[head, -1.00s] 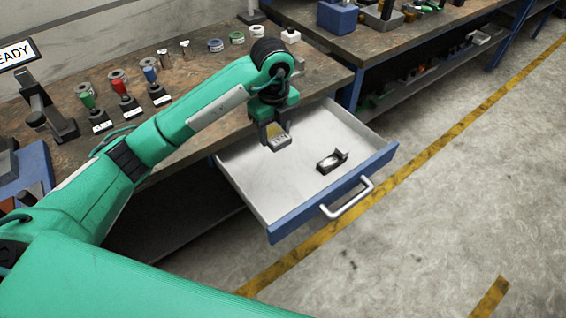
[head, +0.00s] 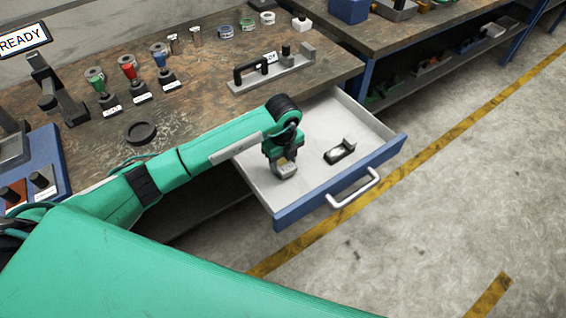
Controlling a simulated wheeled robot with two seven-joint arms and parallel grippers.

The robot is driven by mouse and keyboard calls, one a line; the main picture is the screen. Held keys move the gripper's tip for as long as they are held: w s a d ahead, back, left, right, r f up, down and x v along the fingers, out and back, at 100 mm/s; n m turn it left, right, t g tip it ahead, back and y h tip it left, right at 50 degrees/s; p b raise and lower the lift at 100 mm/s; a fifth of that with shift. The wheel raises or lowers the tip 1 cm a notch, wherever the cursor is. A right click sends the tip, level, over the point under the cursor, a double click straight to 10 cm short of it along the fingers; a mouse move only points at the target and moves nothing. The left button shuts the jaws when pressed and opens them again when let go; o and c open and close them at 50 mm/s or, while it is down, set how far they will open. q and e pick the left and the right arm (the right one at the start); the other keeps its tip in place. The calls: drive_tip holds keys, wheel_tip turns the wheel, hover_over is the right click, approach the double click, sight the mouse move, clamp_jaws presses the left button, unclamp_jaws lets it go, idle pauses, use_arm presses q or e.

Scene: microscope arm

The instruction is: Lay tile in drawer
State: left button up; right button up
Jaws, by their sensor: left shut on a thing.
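The blue-fronted drawer (head: 300,199) with a pale interior stands open below the bench. My left gripper (head: 285,167) points down inside its outline, over the left part of the drawer floor. It is shut on a small grey piece, apparently the tile (head: 287,170), which is mostly hidden by the fingers. I cannot tell whether the piece touches the drawer floor. My right gripper is not in view.
A small dark holder with a metallic part (head: 341,151) lies in the drawer, right of my gripper. The drawer's handle (head: 355,188) sticks out in front. A black-handled fixture (head: 270,70), several coloured-handled tools and a round black disc (head: 140,132) are on the bench (head: 200,100).

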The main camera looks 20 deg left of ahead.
sight(283, 163)
use_arm(q)
drive_tip(key=shift+f, duration=0.7)
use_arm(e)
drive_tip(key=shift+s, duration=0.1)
use_arm(q)
drive_tip(key=shift+f, duration=0.15)
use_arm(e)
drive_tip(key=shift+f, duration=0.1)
use_arm(q)
drive_tip(key=o, duration=1.4)
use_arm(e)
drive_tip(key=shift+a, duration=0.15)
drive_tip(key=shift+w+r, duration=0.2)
use_arm(q)
wheel_tip(283, 163, up, 5)
wheel_tip(283, 163, up, 7)
drive_tip(key=shift+b, duration=0.45)
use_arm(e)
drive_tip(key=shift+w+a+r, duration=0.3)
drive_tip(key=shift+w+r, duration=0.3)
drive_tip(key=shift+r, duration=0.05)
